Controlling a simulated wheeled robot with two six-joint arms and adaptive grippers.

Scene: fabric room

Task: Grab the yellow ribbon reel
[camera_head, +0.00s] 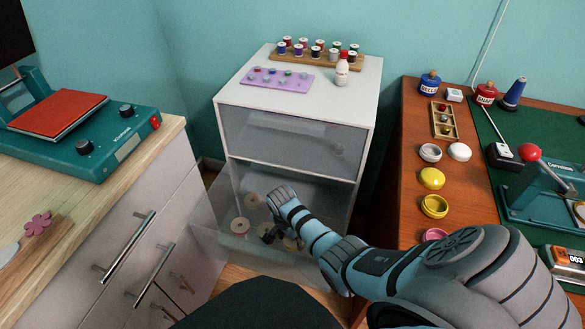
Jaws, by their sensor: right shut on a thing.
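Several pale, disc-like reels lie in the open, see-through lower drawer (208,212) of the white cabinet. One reel (252,201) is at the back left, one (240,226) is further forward, and one (291,243) is partly hidden by my right arm. I cannot tell a clearly yellow one apart. My right gripper (267,238) reaches down into the drawer among the reels, with its dark fingers shut on a reel that is mostly hidden by the gripper and forearm. My left gripper is not in view.
Above, the closed upper drawer (285,142) and cabinet top (245,95) carry a spool rack (318,58), purple tray (276,78) and white bottle (342,70). A wooden desk (410,180) with small pots stands right; a counter (85,215) with a teal press stands left.

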